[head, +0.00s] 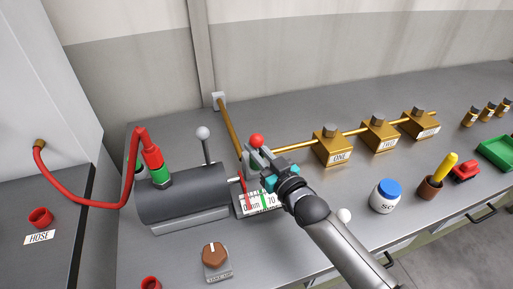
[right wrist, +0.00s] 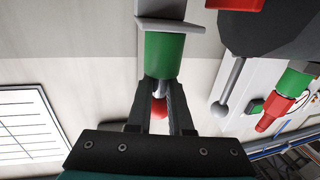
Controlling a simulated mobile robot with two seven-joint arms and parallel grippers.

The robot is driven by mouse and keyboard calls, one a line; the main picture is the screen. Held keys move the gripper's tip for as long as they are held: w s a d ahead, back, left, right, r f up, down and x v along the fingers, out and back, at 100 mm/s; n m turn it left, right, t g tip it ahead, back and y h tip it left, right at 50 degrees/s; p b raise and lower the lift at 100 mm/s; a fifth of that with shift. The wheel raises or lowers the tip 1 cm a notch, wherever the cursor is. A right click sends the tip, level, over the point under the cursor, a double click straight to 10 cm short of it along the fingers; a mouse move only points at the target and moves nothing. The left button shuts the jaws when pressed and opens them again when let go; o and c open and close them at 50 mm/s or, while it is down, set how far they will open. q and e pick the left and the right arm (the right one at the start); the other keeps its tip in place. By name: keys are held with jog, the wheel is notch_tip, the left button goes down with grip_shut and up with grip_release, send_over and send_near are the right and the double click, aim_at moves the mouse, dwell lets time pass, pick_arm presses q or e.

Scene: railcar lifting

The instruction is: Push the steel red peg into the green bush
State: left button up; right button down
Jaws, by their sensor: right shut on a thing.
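The steel red peg has a red ball end (head: 256,141) that shows at the tips of my right gripper (head: 256,158) in the head view. In the right wrist view its red end (right wrist: 159,112) and short steel shank sit between the two dark fingers of my right gripper (right wrist: 161,100), which is shut on it. The green bush (right wrist: 163,56) is right beyond the fingertips, in line with the peg. The shank meets its near end; I cannot tell how deep it goes. In the head view the bush is hidden by the gripper. My left gripper is not in view.
A grey cylinder (head: 185,192) with a lever (head: 204,145) and red hose (head: 108,203) stands left of the gripper. A marked scale plate (head: 250,206) lies just below it. Brass blocks (head: 332,148) on a rod stand right.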

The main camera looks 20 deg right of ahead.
jog(key=shift+f+b, duration=0.35)
jog(key=shift+f, duration=0.2)
jog(key=c, duration=0.7)
grip_release()
jog(key=shift+s+f, duration=0.1)
jog(key=shift+f, duration=0.1)
jog(key=shift+c, duration=0.2)
jog(key=shift+s+f, duration=0.2)
jog(key=shift+s, duration=0.1)
jog(key=r+v, duration=0.1)
jog(key=v, duration=1.3)
jog(key=shift+s+d+p, duration=0.2)
jog(key=shift+d+p, duration=0.1)
jog(key=shift+p, duration=0.05)
